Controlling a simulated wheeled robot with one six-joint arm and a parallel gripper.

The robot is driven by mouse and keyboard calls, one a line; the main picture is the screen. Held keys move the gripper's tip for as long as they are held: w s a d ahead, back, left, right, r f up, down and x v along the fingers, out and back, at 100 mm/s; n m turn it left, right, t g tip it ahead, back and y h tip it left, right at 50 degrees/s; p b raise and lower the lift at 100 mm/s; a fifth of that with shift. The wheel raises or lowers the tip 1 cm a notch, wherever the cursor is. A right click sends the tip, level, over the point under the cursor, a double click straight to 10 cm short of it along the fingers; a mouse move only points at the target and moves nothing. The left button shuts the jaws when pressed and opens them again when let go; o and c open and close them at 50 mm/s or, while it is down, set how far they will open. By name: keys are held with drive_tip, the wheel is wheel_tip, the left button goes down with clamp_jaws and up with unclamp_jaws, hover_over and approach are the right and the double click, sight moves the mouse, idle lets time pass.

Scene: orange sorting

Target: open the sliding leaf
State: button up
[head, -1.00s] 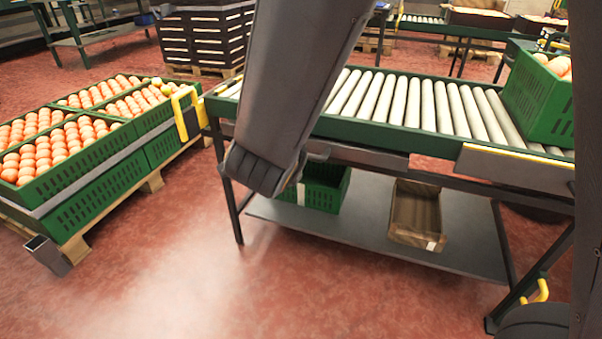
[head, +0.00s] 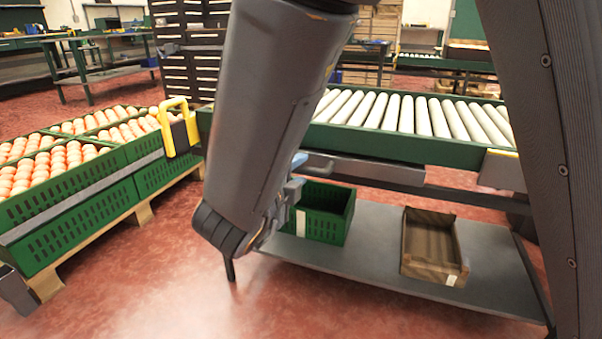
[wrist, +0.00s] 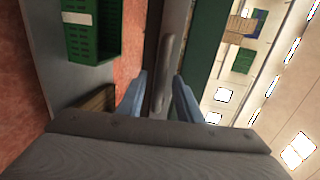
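The sliding leaf (head: 375,172) is a dark grey panel under the green roller table, with its front edge showing. A bar handle (head: 318,165) is at its left end. In the wrist view, the leaf (wrist: 174,18) runs up the middle with the handle (wrist: 165,70) in front of it. My gripper (head: 296,175) is beside the handle's left end, partly hidden behind my arm. In the wrist view, my gripper (wrist: 158,92) is open, its blue fingers on either side of the handle's line. Whether they touch it cannot be told.
A green crate (head: 325,213) and a brown tray (head: 434,245) stand on the lower shelf (head: 370,262). Red floor is free at the front.

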drive_tip(key=shift+b+x, duration=0.3)
drive_tip(key=shift+x, duration=0.7)
drive_tip(key=shift+c, duration=0.3)
clamp_jaws()
